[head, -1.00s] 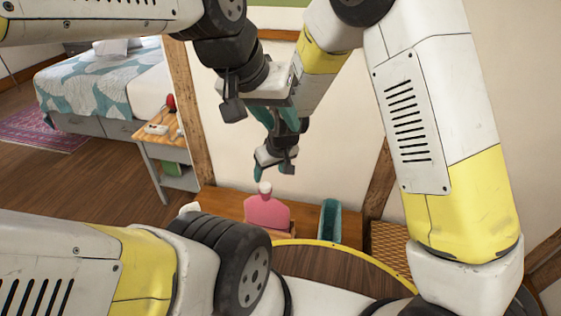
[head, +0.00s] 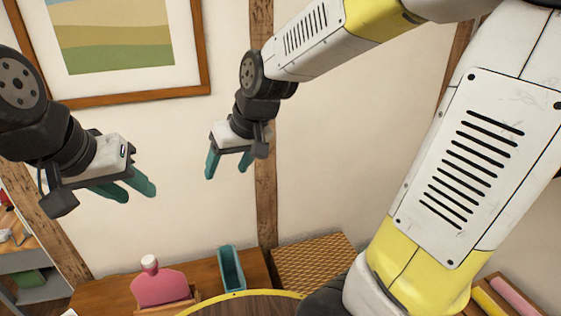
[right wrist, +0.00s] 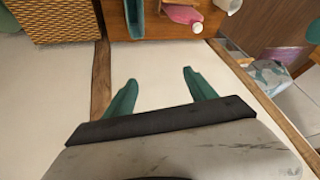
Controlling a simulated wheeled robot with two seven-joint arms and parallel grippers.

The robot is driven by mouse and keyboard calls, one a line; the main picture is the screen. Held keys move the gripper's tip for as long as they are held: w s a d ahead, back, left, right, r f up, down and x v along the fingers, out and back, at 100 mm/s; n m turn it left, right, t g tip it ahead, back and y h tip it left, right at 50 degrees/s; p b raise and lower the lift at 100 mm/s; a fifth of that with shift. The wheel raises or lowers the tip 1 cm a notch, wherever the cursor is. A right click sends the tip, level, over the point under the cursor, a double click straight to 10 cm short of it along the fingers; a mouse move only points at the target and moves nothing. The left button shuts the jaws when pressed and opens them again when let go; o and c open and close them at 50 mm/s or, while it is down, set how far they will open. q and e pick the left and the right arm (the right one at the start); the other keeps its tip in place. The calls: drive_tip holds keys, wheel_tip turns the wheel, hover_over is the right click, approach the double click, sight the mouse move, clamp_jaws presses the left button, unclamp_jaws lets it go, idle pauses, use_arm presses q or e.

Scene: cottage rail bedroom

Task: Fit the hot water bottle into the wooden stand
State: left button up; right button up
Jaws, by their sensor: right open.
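The pink hot water bottle (head: 160,286) with a white cap is upright at the wooden stand (head: 178,304) on the low wooden bench. The stand's front hides its lower part, so I cannot tell how deep it sits. The bottle also shows at the top of the right wrist view (right wrist: 183,14). My left gripper (head: 137,194) is raised above the bottle, its teal fingers apart with nothing between them. My right gripper (head: 227,172) is open and empty, raised near the wall post, up and to the right of the bottle.
A teal open container (head: 231,270) stands right of the bottle on the bench (head: 95,294). A woven box (head: 313,262) is further right. A framed picture (head: 130,45) hangs on the wall behind. Rolled items (head: 500,297) lie at bottom right. Space above the bench is clear.

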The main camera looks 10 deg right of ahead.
drive_tip(key=s+d+r+m, duration=0.1)
drive_tip(key=s+d+r, duration=0.1)
drive_tip(key=s+d, duration=0.3)
drive_tip(key=s+d+r+m+t+h, duration=0.1)
drive_tip(key=s+d+r+m, duration=0.1)
drive_tip(key=s+d, duration=0.4)
drive_tip(key=shift+s+d+r+t+h, duration=0.2)
drive_tip(key=shift+d+r+t+h, duration=0.1)
drive_tip(key=shift+d, duration=0.1)
